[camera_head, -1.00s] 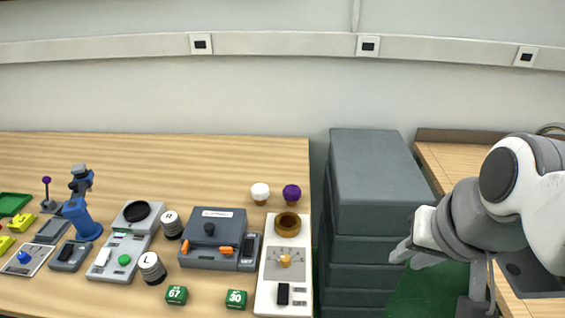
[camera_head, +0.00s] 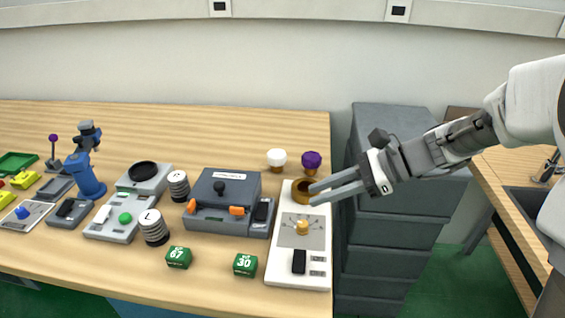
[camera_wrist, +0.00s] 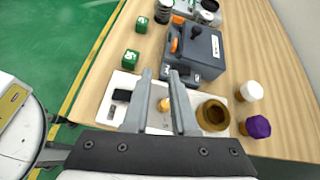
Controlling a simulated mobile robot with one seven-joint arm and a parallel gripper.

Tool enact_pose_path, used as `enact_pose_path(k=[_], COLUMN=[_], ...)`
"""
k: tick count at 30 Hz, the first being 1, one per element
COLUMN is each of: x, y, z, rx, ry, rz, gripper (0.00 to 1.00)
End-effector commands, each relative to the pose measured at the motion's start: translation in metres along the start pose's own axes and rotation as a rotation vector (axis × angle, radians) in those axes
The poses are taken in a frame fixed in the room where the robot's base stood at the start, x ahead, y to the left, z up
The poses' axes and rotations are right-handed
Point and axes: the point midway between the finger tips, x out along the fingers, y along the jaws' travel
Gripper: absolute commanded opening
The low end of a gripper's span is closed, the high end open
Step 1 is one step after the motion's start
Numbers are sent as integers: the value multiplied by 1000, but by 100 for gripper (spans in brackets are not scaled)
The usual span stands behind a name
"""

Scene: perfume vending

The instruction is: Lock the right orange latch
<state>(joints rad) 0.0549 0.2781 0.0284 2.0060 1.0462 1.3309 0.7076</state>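The grey box (camera_head: 226,187) stands on the wooden table with a black knob on its lid. Its right orange latch (camera_head: 237,210) sits on the front face, near the right end. The left orange latch (camera_head: 191,206) is on the same face, further left. The right orange latch also shows in the wrist view (camera_wrist: 174,44), ahead of the fingers. My gripper (camera_head: 312,194) is open and empty, to the right of the box and above the white panel. Its two fingers (camera_wrist: 157,79) point toward the box and touch nothing that I can see.
The white panel (camera_head: 286,262) with a brown ring (camera_head: 303,191) and an orange knob (camera_head: 302,227) lies under my gripper. White (camera_head: 276,159) and purple (camera_head: 312,160) caps stand behind it. Green cubes (camera_head: 245,264) stand in front of the box. Grey drawers (camera_head: 385,245) stand beyond the table's right edge.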

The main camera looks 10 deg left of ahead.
Motion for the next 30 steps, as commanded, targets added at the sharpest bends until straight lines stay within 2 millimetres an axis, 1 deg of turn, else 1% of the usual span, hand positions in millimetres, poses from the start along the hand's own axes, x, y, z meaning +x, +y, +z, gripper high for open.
enact_pose_path(k=[1,5,7,11,14,17,30], x=[10,18,20,26,36,54,149], y=[-7,-22,-27,-30,-30,-30,-34], z=[-13,-22,-24,-25,-23,-21,-8], rx=[51,140,166,183,182,181,180], ry=[-40,-114,-136,-151,-152,-151,-149], rz=[-7,-26,-31,-34,-32,-30,-29], gripper=[25,25,25,25,25,25,25])
